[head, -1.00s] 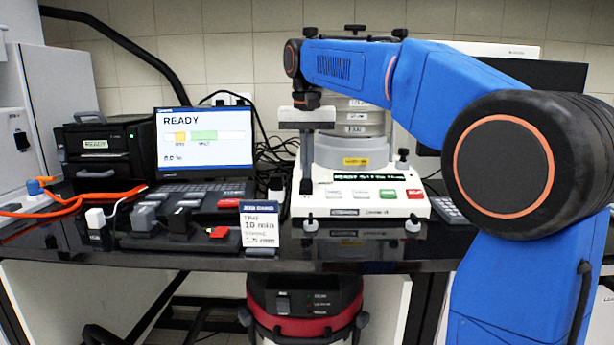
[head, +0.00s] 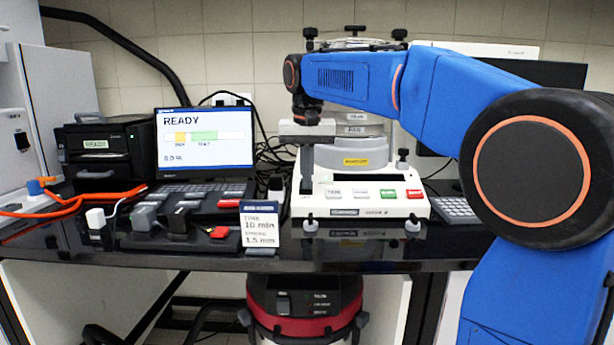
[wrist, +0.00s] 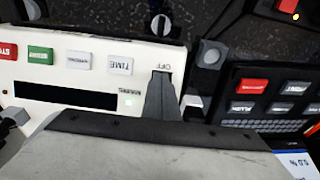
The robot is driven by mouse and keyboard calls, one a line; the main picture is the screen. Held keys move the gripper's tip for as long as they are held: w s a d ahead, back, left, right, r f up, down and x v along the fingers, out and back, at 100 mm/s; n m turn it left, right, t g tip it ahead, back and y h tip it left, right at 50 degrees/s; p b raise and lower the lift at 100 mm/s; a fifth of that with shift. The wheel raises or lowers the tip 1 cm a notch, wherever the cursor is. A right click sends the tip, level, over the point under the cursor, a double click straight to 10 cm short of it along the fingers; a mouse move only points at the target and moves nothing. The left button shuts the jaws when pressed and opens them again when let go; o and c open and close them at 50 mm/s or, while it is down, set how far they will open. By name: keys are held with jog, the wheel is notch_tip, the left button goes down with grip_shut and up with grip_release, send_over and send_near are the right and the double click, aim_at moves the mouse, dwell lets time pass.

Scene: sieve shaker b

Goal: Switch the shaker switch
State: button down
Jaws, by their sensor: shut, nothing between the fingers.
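The white sieve shaker (head: 350,208) stands on the black bench, under the forward end of my arm. Its front panel also shows upside down in the wrist view (wrist: 60,60), with a dark display (wrist: 65,95) and white, green and red buttons. My gripper (head: 307,190) points down at the left end of this panel. In the wrist view its closed dark fingers (wrist: 161,80) are empty and end beside the "OFF" label. The shaker switch itself is hidden behind the fingers. I cannot tell its position or whether the fingers touch it.
A laptop (head: 204,140) reading "READY" stands to the left, with a black keypad unit in front. A sign card (head: 259,225) stands at the bench's front edge, close left of the shaker. A calculator (head: 456,208) lies to its right. Orange cable lies far left.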

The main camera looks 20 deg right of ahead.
jog(key=shift+w+f, duration=0.1)
jog(key=shift+w+d+r, duration=0.2)
jog(key=shift+w+r, duration=0.1)
jog(key=shift+w, duration=0.4)
jog(key=shift+d+r, duration=0.1)
jog(key=shift+r, duration=0.35)
notch_tip(320, 180, up, 13)
jog(key=s, duration=0.1)
jog(key=shift+s+a+r, duration=0.15)
jog(key=shift+s+a, duration=0.05)
jog(key=shift+a, duration=0.1)
